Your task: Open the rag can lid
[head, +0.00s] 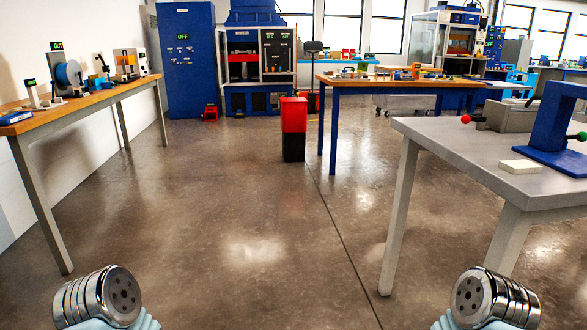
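A red, box-shaped bin (293,115) stands upright on the floor in the middle distance, left of the wooden workbench. Its lower part is black. It looks like the rag can, but I see no label on it. Its top looks closed, though it is too small to make out a lid edge or handle. A smaller red object (210,112) sits on the floor by the blue cabinet, too small to identify. Only chrome and pale blue parts of my arms show at the bottom corners. No gripper fingers are visible, and neither arm is near the bin.
A wooden bench (96,96) runs along the left wall. A grey table (475,150) with a blue press frame (553,125) stands close on the right. A wooden workbench (398,82) is beyond it. The concrete floor (230,215) between them is clear up to the bin.

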